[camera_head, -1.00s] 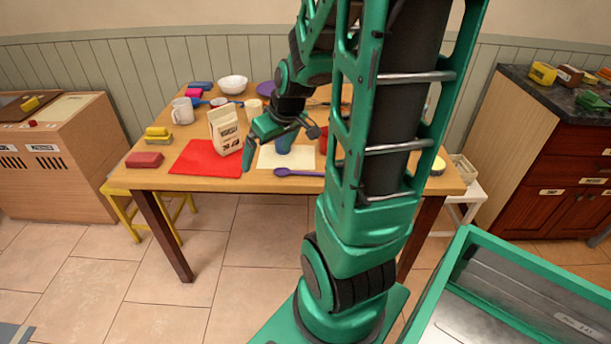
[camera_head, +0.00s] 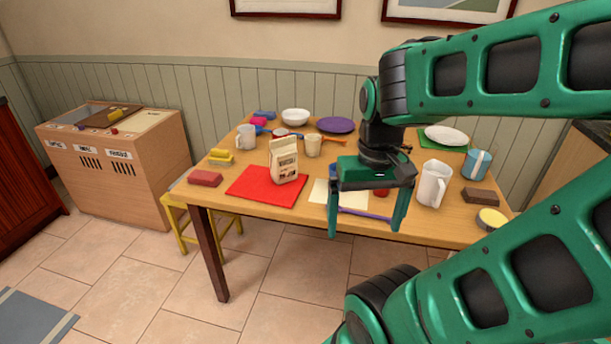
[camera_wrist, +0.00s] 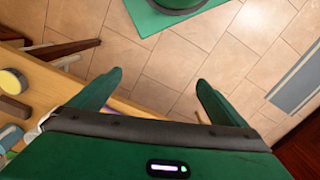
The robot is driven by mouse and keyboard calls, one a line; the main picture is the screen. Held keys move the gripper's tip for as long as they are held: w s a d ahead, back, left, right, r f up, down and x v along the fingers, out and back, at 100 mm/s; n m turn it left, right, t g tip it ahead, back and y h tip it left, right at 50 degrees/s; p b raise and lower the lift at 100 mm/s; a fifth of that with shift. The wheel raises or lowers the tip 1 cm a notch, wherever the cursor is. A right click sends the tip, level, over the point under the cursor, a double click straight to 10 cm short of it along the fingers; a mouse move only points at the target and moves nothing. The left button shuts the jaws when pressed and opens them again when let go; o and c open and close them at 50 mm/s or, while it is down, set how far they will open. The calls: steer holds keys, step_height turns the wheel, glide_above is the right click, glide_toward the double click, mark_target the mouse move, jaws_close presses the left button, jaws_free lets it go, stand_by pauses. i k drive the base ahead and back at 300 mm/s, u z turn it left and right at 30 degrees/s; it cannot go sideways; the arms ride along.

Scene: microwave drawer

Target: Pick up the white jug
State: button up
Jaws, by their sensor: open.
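The white jug (camera_head: 433,184) stands upright on the wooden table, right of my gripper in the head view. My gripper (camera_head: 364,226) is open and empty, with its fingers pointing down at the table's front edge. It is apart from the jug. The open fingers also show in the wrist view (camera_wrist: 152,85), over the floor just off the table edge. In the wrist view only a small white bit shows at the left beside my gripper, and I cannot tell if it is the jug.
Near the jug are a brown block (camera_head: 480,195), a blue-and-white canister (camera_head: 476,165), a yellow-topped tin (camera_head: 491,218) and a white plate on a green mat (camera_head: 428,143). A flour bag (camera_head: 284,161) stands on a red mat (camera_head: 250,189). A purple spoon (camera_head: 362,213) lies near my gripper.

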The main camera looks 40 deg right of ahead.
mark_target(434, 187)
steer(key=z, duration=1.75)
